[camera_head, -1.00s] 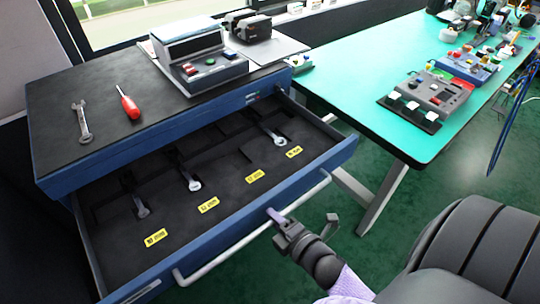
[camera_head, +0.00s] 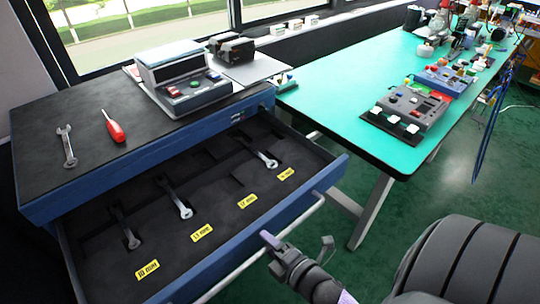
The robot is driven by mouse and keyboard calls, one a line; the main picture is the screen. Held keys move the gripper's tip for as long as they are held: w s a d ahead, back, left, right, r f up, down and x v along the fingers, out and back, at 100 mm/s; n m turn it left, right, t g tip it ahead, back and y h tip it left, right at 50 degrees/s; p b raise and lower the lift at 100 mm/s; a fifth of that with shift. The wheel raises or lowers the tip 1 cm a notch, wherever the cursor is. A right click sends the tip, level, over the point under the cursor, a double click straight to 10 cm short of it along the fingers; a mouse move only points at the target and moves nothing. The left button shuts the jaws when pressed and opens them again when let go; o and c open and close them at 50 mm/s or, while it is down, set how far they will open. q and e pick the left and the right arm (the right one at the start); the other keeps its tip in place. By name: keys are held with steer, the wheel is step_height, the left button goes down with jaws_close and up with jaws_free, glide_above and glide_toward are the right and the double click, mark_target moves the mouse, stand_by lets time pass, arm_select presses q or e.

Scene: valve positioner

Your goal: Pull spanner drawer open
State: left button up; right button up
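The spanner drawer (camera_head: 300,200) is pulled out from the blue cabinet (camera_head: 40,212). Its black foam insert holds spanners in cut-outs beside yellow size labels: one spanner (camera_head: 176,198) near the middle, one (camera_head: 126,228) at the left and one (camera_head: 262,153) at the right. A pale bar handle (camera_head: 238,274) runs along the drawer front. My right gripper (camera_head: 268,242) is just in front of the handle, near its right part. I cannot tell whether its fingers touch the bar or how far apart they are. My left gripper is not in view.
A loose spanner (camera_head: 67,146) and a red screwdriver (camera_head: 113,126) lie on the cabinet top, with a grey device (camera_head: 184,82) behind. A teal table (camera_head: 340,100) with control boxes stands at the right. A dark rounded chair-like shape (camera_head: 465,265) fills the lower right.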

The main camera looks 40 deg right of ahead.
steer(key=s+r+p, duration=0.1)
steer(key=s+r, duration=0.1)
steer(key=s, duration=0.7)
steer(key=shift+s+d, duration=0.15)
steer(key=shift+s, duration=0.2)
steer(key=shift+f, duration=0.1)
steer(key=s+a+f+m+g, duration=0.2)
steer(key=s+f+m+g, duration=0.35)
steer(key=f, duration=0.45)
steer(key=s+a+f+m+g, duration=0.4)
steer(key=f+m, duration=0.3)
steer(key=f, duration=0.4)
steer(key=s+d+f+m+g, duration=0.1)
steer(key=s+f+m+g, duration=0.2)
steer(key=s+g, duration=0.2)
steer(key=s, duration=0.3)
steer(key=shift+s+d+g+h, duration=0.25)
steer(key=shift+d+g+h, duration=0.05)
steer(key=shift+g+h, duration=0.1)
